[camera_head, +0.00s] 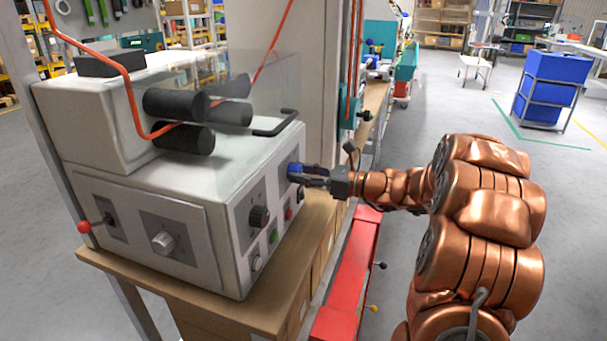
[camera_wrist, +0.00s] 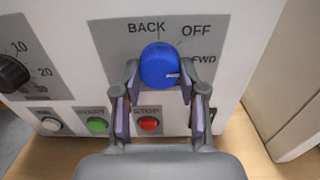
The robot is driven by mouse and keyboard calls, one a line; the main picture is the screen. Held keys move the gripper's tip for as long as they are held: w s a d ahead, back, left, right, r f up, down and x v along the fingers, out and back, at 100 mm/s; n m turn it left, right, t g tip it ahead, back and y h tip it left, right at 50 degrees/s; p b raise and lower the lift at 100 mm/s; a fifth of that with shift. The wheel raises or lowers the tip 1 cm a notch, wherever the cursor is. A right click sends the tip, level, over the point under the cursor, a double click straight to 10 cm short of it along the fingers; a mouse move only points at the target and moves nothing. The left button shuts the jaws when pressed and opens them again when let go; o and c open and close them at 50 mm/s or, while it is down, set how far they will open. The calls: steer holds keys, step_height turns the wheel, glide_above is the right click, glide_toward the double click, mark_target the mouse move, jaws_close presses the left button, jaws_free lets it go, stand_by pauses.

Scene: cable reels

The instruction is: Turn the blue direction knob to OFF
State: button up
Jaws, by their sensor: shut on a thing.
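The blue direction knob (camera_wrist: 159,62) is on a grey panel on the side of the white machine (camera_head: 215,215). In the wrist view its white mark points to the right, towards the FWD side and below the OFF label. The labels BACK, OFF and FWD run from above the knob round to its right. My gripper (camera_wrist: 160,80) is shut on the knob, one finger on its left and one on its right. In the head view the knob (camera_head: 294,170) is partly hidden by my gripper (camera_head: 303,178).
A black dial (camera_wrist: 12,74) is to the left of the knob. A white button (camera_wrist: 50,124), a green button (camera_wrist: 97,124) and a red STOP button (camera_wrist: 148,124) sit below it. A black bar handle (camera_head: 277,124) and an orange cable (camera_head: 120,70) are above the panel.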

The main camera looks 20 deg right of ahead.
steer(key=shift+f+n+b, duration=0.1)
steer(key=shift+n+b, duration=0.3)
steer(key=shift+b, duration=0.05)
steer(key=n+b, duration=0.7)
steer(key=shift+n, duration=0.4)
steer(key=shift+d, duration=0.1)
steer(key=o, duration=1.1)
steer(key=shift+o, duration=0.2)
steer(key=v, duration=1.2)
